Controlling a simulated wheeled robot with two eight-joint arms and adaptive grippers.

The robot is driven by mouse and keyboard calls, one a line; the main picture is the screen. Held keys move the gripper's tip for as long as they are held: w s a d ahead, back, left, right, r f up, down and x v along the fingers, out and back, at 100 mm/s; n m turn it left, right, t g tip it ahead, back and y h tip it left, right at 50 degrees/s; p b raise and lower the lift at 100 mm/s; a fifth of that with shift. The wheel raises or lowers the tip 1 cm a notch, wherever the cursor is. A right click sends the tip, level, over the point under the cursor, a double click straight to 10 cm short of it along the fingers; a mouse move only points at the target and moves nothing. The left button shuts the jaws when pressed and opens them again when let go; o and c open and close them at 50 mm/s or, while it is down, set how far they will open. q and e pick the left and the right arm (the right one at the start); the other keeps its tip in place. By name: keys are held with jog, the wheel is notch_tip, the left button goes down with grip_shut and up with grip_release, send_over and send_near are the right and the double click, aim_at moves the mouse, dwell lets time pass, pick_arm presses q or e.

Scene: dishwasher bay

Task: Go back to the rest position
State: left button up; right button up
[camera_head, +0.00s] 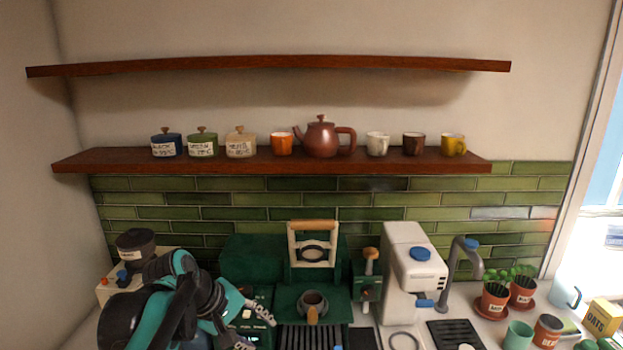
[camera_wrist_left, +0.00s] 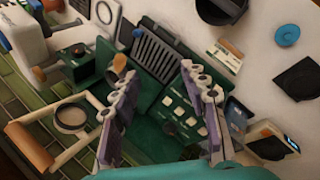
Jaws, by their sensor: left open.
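My left gripper (camera_head: 258,327) is at the bottom of the head view, left of centre, at the end of my teal and black arm. Its fingers are spread apart with nothing between them, and they reach toward the green coffee machine (camera_head: 290,297). In the left wrist view the two fingers of my left gripper (camera_wrist_left: 158,75) stand wide apart over the machine's green body. The portafilter (camera_head: 313,301) with its wooden handle sits on the machine, to the right of the gripper and apart from it. My right gripper is not in view.
A dark-lidded grinder (camera_head: 136,243) stands left, close to my arm. A white machine (camera_head: 413,270) and potted plants (camera_head: 492,298) stand right. The lower shelf (camera_head: 270,163) holds canisters, cups and a teapot (camera_head: 321,138). The air between counter and shelf is free.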

pick_arm(q)
jog(key=s+a+f+m+t+y+b, duration=0.1)
jog(key=s+a+f+m+y+b, duration=0.1)
jog(key=s+f, duration=0.5)
jog(key=s+a+f+m+t+y+b, duration=0.2)
jog(key=s+f+m, duration=0.4)
jog(key=f, duration=0.7)
jog(key=s+a+y+b, duration=0.1)
jog(key=s+a+b, duration=0.1)
jog(key=shift+s+b, duration=0.2)
jog(key=shift+b, duration=0.15)
